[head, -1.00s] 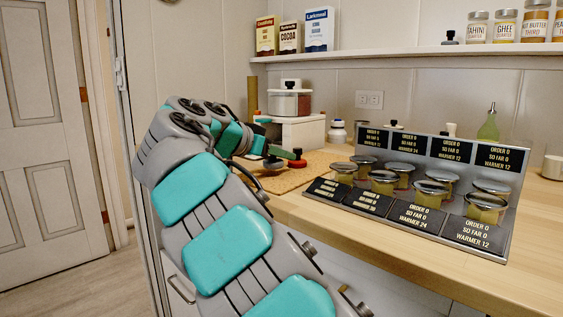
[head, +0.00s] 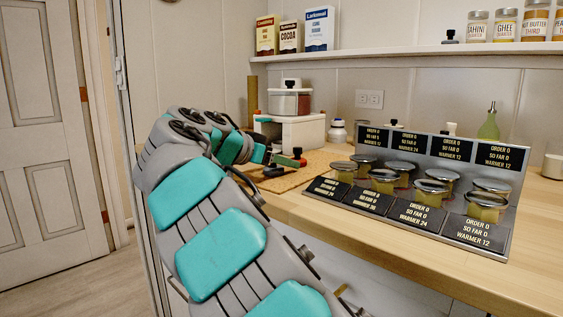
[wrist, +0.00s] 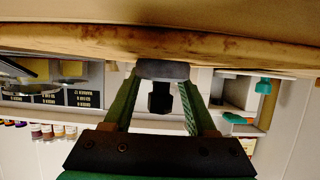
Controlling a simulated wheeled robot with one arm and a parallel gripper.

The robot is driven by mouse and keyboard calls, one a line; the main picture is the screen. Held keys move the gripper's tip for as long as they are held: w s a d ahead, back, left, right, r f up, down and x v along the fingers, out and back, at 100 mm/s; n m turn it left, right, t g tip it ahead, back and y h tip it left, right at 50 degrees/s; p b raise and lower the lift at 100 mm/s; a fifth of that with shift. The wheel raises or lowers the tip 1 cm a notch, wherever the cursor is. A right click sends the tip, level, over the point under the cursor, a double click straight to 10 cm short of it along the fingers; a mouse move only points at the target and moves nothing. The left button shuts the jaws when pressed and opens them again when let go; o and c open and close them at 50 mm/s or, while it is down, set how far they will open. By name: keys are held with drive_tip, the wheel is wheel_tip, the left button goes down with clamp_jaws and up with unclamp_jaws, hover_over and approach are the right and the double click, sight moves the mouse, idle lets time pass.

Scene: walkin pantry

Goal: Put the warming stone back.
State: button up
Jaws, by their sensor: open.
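My gripper (head: 284,163) is low over the brown mat (head: 293,181) at the left end of the counter, partly hidden by my own arm. In the wrist view, its two green fingers (wrist: 160,100) are spread apart. A flat dark grey piece (wrist: 163,70) with a black knob (wrist: 160,98), which looks like the warming stone, lies between and just beyond the fingertips. I cannot tell whether the fingers touch it. In the wrist view it adjoins a brown surface that runs along the top. In the head view the stone is hard to tell from the gripper.
A stepped label rack (head: 470,232) with several lidded jars stands right of the mat. A white box (head: 300,133) with a clear canister (head: 289,103) on it stands behind the mat. The counter front (head: 400,262) is clear.

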drive_tip(key=shift+r, duration=0.25)
drive_tip(key=v, duration=1)
drive_tip(key=shift+a, duration=0.2)
drive_tip(key=shift+p+v, duration=0.3)
drive_tip(key=shift+v, duration=0.5)
